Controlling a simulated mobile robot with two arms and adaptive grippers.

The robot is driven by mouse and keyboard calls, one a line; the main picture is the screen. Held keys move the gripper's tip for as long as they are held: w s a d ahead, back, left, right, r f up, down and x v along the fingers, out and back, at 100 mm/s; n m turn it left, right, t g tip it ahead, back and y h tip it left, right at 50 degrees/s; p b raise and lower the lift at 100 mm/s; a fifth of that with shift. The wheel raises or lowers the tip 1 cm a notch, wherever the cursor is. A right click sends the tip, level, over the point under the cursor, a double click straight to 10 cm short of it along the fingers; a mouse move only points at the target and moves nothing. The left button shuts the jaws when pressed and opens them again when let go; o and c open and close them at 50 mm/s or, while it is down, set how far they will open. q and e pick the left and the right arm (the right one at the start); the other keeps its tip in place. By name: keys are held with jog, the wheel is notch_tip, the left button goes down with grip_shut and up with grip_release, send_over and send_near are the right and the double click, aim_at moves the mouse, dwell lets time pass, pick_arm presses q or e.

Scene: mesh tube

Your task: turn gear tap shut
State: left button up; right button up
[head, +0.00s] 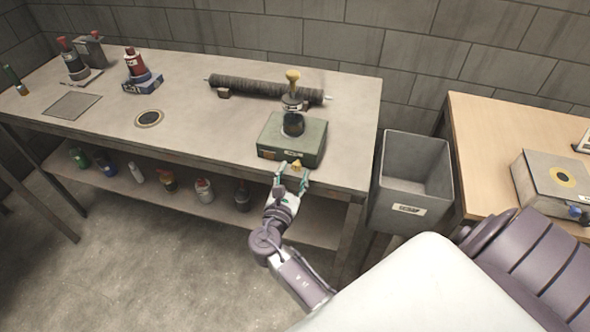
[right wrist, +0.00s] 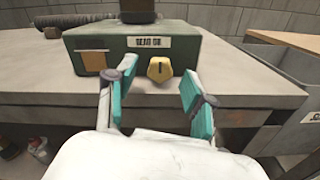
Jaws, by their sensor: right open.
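The gear oil box (head: 291,139) is a green box near the front right edge of the bench, with a dark bottle with a yellow top (head: 293,100) standing on it. Its label (right wrist: 150,42) shows in the right wrist view. The brass tap (right wrist: 159,69) sits on the box's front face, with a dark upright mark on it; in the head view it is a small yellow spot (head: 297,165). My right gripper (head: 291,174) is open in front of the tap, its teal fingers spread to either side in the wrist view. I cannot see it touching. My left gripper is not in view.
A grey bin (head: 412,178) stands right of the bench (head: 215,117). A dark mesh roll (head: 262,88) lies behind the box. Several bottles stand on the lower shelf. A wooden table (head: 505,135) with another box (head: 558,183) is at the right.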

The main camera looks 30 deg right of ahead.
jog(key=v, duration=0.6)
dwell(0.3)
